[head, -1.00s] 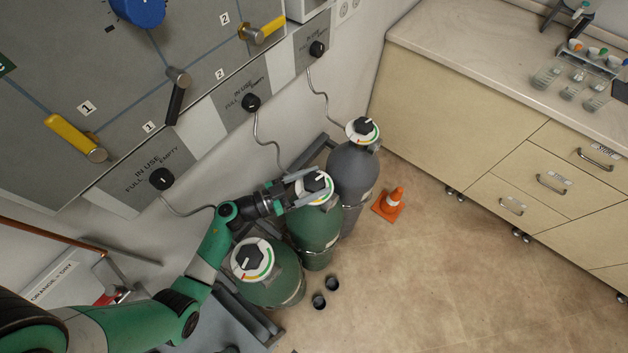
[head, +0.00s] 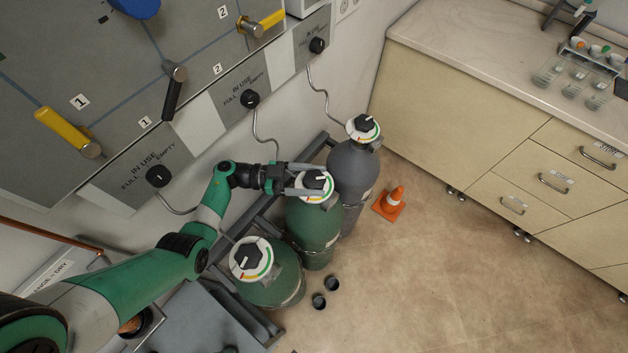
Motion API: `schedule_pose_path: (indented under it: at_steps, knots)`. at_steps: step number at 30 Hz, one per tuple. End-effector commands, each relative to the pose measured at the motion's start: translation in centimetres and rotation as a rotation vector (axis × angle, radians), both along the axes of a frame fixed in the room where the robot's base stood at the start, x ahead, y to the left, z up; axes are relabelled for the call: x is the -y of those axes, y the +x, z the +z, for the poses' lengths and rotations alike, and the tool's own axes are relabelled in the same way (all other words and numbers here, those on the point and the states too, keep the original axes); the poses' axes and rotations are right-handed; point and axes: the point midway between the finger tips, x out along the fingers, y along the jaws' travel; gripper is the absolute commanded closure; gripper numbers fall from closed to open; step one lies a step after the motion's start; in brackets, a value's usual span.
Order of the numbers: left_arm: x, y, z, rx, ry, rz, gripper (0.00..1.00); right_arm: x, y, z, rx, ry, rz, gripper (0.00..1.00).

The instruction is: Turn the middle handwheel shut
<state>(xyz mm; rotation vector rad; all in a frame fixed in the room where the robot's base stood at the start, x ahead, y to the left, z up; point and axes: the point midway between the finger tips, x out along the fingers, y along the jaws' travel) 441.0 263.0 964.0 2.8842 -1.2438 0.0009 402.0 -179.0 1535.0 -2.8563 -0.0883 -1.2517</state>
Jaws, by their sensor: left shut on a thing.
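The middle handwheel (head: 316,180) is a black knob over a white dial with coloured marks. It tops the green middle cylinder (head: 314,232). My left gripper (head: 311,181) is shut on this handwheel, with a finger on either side of it. The handwheel's white pointer mark shows on top. Two other handwheels are in view: the near one (head: 248,256) on the front green cylinder (head: 275,287), and the far one (head: 363,124) on the grey cylinder (head: 353,175). My right gripper is not in view.
A grey wall panel (head: 60,75) with yellow and black levers rises behind the cylinders. Thin hoses run down from black knobs. Cabinets (head: 480,130) fill the right.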

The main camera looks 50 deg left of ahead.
Motion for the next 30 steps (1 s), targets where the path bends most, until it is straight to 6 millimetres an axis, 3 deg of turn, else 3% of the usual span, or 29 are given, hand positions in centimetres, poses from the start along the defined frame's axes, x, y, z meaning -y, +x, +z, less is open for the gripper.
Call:
schedule_pose_path:
  at_steps: [18,19,23,30]
  knots:
    - [-0.01,0.02,-0.05,-0.001,0.002,-0.056,0.82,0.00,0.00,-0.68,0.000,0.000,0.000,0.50]
    - [-0.01,0.02,-0.05,-0.001,0.002,-0.056,0.22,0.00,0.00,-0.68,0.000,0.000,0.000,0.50]
    - [-0.01,0.02,-0.04,-0.001,0.002,-0.056,0.00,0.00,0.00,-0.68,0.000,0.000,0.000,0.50]
    - [0.00,0.01,-0.03,-0.001,0.001,-0.056,0.00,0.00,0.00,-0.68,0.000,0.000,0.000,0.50]
